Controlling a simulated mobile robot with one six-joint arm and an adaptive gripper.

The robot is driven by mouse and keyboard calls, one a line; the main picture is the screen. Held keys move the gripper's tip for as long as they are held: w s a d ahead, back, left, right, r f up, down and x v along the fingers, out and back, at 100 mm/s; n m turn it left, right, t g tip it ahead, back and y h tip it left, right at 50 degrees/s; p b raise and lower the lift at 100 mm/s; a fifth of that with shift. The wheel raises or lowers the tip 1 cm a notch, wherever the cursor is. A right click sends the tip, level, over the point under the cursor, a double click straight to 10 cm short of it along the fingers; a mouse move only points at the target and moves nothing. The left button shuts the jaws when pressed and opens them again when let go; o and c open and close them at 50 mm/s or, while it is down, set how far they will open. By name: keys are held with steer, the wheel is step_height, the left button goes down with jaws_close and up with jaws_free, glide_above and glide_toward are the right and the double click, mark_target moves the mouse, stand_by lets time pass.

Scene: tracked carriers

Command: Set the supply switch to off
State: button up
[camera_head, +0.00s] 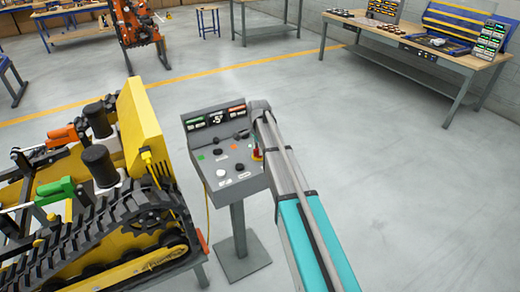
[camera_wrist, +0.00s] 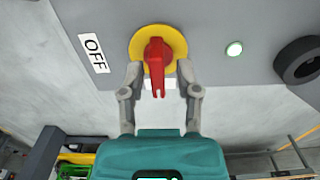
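The supply switch (camera_wrist: 157,62) is a red handle on a round yellow plate, set in a grey panel. A white OFF label (camera_wrist: 94,53) is left of it in the wrist view. The red handle points down in that view, not toward the label. In the head view the switch (camera_head: 257,153) shows small at the right edge of the control panel (camera_head: 247,184), partly behind my arm. My gripper (camera_wrist: 160,74) is open, one finger on each side of the handle, with gaps visible. A white label under the handle is mostly hidden.
A round white-green light (camera_wrist: 234,49) and a black knob (camera_wrist: 300,62) sit right of the switch. The panel stands on a post (camera_head: 239,228). A yellow tracked carrier (camera_head: 146,125) is close on its left. The floor right of my arm is clear.

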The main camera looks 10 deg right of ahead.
jaws_close()
steer(key=shift+d, duration=0.1)
